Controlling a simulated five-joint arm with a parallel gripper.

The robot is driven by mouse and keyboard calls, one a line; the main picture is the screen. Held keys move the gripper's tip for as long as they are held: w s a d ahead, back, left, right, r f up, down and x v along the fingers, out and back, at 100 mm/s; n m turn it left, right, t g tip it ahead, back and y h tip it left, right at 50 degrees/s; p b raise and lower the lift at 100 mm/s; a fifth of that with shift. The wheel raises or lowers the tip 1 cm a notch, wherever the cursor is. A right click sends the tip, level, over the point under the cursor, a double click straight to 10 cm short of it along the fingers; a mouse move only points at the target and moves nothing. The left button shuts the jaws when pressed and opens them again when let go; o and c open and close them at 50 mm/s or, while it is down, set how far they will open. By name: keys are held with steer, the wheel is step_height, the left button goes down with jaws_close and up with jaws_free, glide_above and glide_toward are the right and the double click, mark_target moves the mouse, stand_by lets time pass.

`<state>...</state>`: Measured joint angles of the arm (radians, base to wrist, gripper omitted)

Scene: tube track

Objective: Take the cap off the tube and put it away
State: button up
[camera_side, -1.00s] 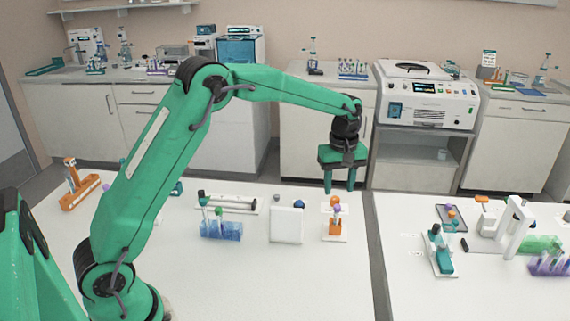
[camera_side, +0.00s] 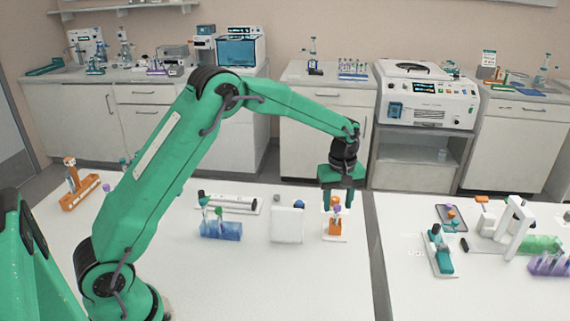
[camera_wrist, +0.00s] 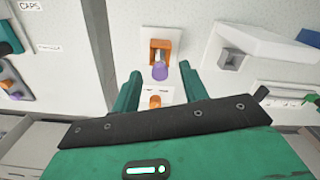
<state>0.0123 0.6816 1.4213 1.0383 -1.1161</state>
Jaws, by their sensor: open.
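The purple cap (camera_side: 337,201) tops an upright tube in the orange holder (camera_side: 335,227) on a white base plate. In the wrist view, the purple cap (camera_wrist: 160,72) shows between my fingers, with a pale tube beside it and the orange holder (camera_wrist: 160,47) behind. My gripper (camera_side: 337,204) points down over the holder, open, with one finger on each side of the cap. It also shows in the wrist view (camera_wrist: 160,71). I see a gap between the cap and each finger there. The tube is mostly hidden by the holder.
A blue rack (camera_side: 221,230) with tubes and a white block (camera_side: 287,224) stand left of the holder. A teal stand (camera_side: 440,253) is across the table gap at right. The wrist view shows a "CAPS" label (camera_wrist: 30,5) upper left.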

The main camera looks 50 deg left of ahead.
steer(key=shift+c, duration=0.2)
jaws_close()
steer(key=shift+r, duration=0.1)
steer(key=shift+r, duration=0.75)
steer(key=s+d+r, duration=0.6)
steer(key=d+r, duration=0.3)
steer(key=d, duration=0.1)
steer(key=shift+r, duration=0.2)
steer(key=shift+r, duration=0.15)
steer(key=shift+s+r, duration=0.1)
steer(key=shift+r, duration=1.25)
